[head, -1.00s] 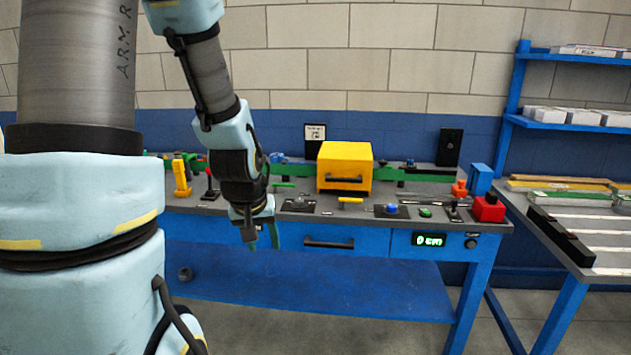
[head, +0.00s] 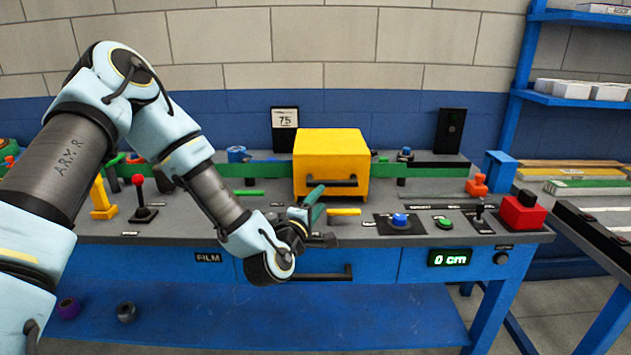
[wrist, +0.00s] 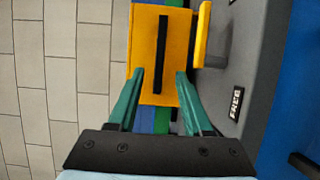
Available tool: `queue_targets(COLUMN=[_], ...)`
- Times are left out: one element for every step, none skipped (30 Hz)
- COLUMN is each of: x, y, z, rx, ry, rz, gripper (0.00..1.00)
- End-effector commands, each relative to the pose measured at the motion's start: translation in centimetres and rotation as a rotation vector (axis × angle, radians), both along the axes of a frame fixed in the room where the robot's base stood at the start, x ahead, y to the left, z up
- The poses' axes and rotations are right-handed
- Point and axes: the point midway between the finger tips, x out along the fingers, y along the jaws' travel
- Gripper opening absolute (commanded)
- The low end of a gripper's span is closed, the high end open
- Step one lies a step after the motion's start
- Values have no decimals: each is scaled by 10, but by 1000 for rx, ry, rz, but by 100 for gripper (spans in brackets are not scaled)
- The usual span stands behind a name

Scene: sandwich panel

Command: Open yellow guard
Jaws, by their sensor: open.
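The yellow guard (head: 331,156) is a box-shaped cover with a dark handle bar (head: 332,182) low on its front. It stands closed over the green strip at the back of the bench. My gripper (head: 316,204) is in front of it and a little below the handle, with green fingers pointing toward it. In the wrist view the two open fingers (wrist: 159,82) lie on either side of the line to the guard (wrist: 147,28), whose dark handle (wrist: 163,55) shows between and beyond them. The fingers look empty and apart from the handle.
A yellow lever (head: 344,212) is just right of my gripper. A blue button (head: 400,220), a green button (head: 445,223) and a red block (head: 522,211) stand to the right. A red-knobbed lever (head: 140,190) and a yellow clamp-like part (head: 102,200) stand to the left.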

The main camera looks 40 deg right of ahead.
Motion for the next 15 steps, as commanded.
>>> queue_targets(x=[3,5,8,11,13,17,19,22,26,29,31,34,37,39,41], y=[-5,-8,-14,-18,-23,-31,-36,-41,-47,-52,-57,-63,-67,-70,-75], z=[2,3,3,3,4,4,4,4,4,4,4,4,3,3,3], rx=[0,0,0,1,1,0,1,1,2,2,2,3,3,3,3], ry=[-1,-1,-2,-2,-2,-2,-2,-3,-2,-4,-4,-4,-4,-4,-4], rz=[0,0,1,1,1,1,0,1,1,1,1,0,1,1,1], gripper=[50,50,50,50,50,50,50,50,50,50,50,50,50,50,50])
